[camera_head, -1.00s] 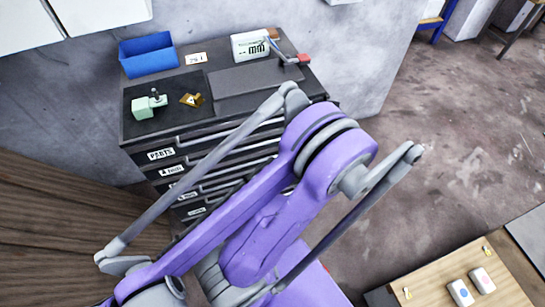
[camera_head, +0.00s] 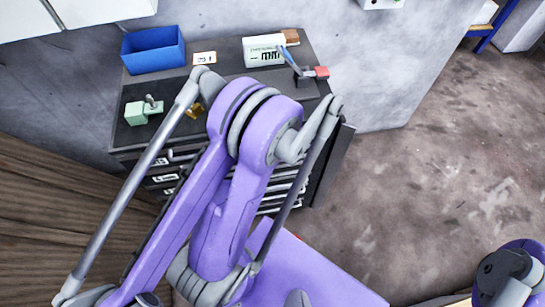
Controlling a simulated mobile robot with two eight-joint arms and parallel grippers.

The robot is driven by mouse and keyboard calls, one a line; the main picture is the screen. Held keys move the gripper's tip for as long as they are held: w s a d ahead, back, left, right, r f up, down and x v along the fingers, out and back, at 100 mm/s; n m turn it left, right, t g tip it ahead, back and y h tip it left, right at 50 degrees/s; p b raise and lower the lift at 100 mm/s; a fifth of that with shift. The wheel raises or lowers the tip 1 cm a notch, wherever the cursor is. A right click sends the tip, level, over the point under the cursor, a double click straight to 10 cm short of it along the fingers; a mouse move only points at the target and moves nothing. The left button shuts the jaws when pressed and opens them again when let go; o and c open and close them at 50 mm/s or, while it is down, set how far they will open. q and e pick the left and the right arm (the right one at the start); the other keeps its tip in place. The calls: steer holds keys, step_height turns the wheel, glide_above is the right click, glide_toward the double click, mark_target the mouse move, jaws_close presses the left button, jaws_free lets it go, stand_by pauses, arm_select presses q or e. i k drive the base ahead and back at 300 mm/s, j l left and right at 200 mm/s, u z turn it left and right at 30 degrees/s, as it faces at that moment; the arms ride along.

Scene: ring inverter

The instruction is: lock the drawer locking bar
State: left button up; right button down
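The dark drawer cabinet (camera_head: 228,60) stands against the wall in the upper middle of the head view. Some labelled drawer fronts (camera_head: 163,178) show on its left, and several light drawer handles show to the right of my purple arm. A dark upright strip (camera_head: 335,163) runs down the cabinet's right front edge; I cannot tell whether it is the locking bar or the cabinet's side, nor whether it is locked. My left arm covers much of the drawer fronts. Neither gripper can be made out. Part of my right arm shows at the bottom right corner.
On the cabinet top are a blue bin (camera_head: 153,52), a green block-like tool (camera_head: 143,110), a white box (camera_head: 264,50) and a red-ended clamp-like tool (camera_head: 308,72). The floor (camera_head: 430,170) right of the cabinet is clear. A brown wooden surface (camera_head: 50,220) lies at left.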

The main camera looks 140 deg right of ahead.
mark_target(346, 135)
steer(key=k+z, duration=0.25)
steer(key=k, duration=0.25)
steer(key=k+l+z, duration=0.1)
steer(key=k+z, duration=0.2)
steer(key=k, duration=0.2)
steer(key=k+z, duration=0.35)
steer(key=k, duration=0.7)
steer(key=k+u, duration=0.25)
steer(key=k, duration=0.75)
steer(key=k+z, duration=0.15)
steer(key=z, duration=1.1)
steer(key=i+l, duration=0.15)
steer(key=l, duration=0.15)
steer(key=i+l, duration=0.15)
steer(key=l, duration=0.15)
